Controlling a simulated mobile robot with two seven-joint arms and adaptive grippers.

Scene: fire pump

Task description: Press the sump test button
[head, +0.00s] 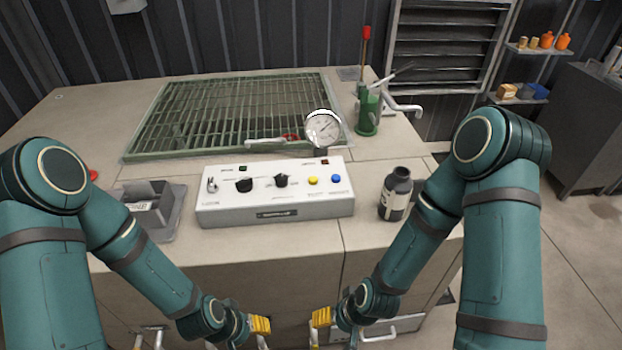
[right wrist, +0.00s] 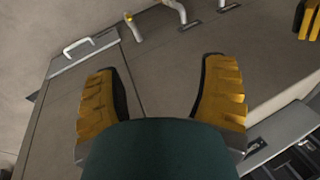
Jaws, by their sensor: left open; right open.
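A white control panel (head: 275,205) sits on the bench top near its front edge. It carries two black knobs, a small switch at its left, a yellow button (head: 313,181) and a blue button (head: 336,178). The labels are too small to read, so I cannot tell which is the sump test button. My left gripper (head: 260,326) and right gripper (head: 322,318) hang low in front of the bench, below and apart from the panel. In the right wrist view, my right gripper (right wrist: 163,95) is open, with nothing between its yellow fingers.
A dark bottle (head: 396,194) stands right of the panel, a grey tray (head: 170,215) left. A green cylinder (head: 368,112) stands behind. Handles (head: 378,335) project from the bench front near my grippers.

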